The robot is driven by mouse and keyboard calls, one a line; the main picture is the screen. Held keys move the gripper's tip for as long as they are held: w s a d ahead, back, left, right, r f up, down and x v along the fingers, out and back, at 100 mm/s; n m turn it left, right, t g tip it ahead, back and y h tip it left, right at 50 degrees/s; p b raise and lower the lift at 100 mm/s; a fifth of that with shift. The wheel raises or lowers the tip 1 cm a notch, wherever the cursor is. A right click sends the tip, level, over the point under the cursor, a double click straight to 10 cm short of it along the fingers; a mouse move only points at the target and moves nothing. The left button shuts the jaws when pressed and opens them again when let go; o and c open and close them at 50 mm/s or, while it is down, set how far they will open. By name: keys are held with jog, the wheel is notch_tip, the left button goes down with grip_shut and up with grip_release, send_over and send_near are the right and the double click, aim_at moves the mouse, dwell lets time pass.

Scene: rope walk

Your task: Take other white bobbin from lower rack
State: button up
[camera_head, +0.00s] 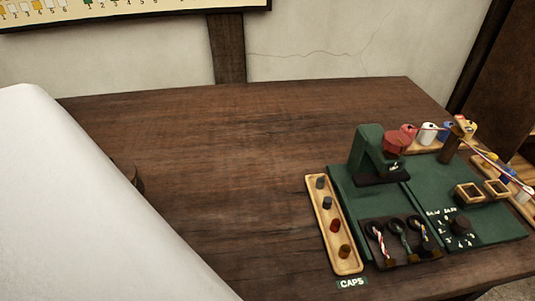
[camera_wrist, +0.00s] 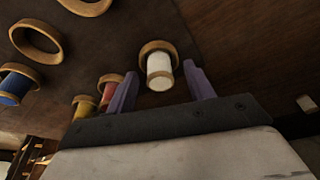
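In the wrist view, a white bobbin (camera_wrist: 159,64) with wooden flanges shows in the gap of my gripper (camera_wrist: 161,72). The two purple fingers are apart, with space visible on both sides of the bobbin. I cannot tell how deep it sits between them; neither finger appears to touch it. In the head view, a white bobbin (camera_head: 427,133) stands on the back-right rack among coloured ones. My gripper does not show in the head view. The lower rack cannot be made out clearly.

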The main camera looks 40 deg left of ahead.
jog(key=c, duration=0.9)
jog(key=shift+c, duration=0.3)
jog(key=shift+r, duration=0.1)
